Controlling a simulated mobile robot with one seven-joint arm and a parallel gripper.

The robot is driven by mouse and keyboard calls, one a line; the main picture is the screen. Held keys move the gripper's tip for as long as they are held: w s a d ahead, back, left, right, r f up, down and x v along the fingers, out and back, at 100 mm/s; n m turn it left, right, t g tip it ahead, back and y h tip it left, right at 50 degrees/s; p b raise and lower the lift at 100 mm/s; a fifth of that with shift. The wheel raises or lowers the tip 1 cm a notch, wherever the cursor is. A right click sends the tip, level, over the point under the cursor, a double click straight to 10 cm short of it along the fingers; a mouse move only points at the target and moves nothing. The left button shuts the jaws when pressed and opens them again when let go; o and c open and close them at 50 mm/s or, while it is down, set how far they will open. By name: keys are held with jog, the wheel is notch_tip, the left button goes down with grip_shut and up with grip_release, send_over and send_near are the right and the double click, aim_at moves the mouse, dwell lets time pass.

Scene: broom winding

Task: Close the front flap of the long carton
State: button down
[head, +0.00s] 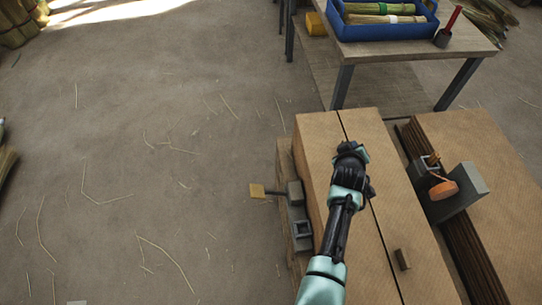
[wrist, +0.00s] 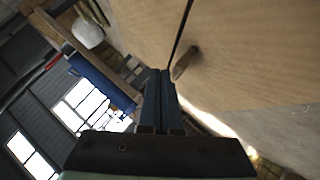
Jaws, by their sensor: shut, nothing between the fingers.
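The long carton (head: 392,222) stands at centre right in the head view, its brown top split lengthwise by a narrow dark seam. Its top panels look nearly flat; which one is the front flap I cannot tell. A small brown tab (head: 403,259) stands on the right-hand panel near the bottom. In the wrist view the carton's panel (wrist: 250,55) fills the upper right, with the seam and a tab (wrist: 185,62) close to my fingertips. My gripper (wrist: 162,73) is shut and empty. In the head view my arm's end is over the carton and hides part of the seam; contact is unclear.
A table (head: 400,48) with a blue crate (head: 385,30) of brooms and a red-handled tool (head: 447,27) stands behind. A grey bracket with an orange knob (head: 443,190) and another brown box (head: 490,170) are at right. A grey fixture (head: 299,215) is at the carton's left. The left floor is mostly clear.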

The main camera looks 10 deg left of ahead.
jog(key=shift+d+f, duration=0.1)
dwell(0.7)
notch_tip(320, 180, up, 4)
jog(key=p, duration=0.3)
jog(key=shift+w+r, duration=0.1)
jog(key=shift+r, duration=0.1)
jog(key=s+d+r+p, duration=0.2)
jog(key=s+r, duration=0.4)
jog(key=shift+s+r, duration=0.4)
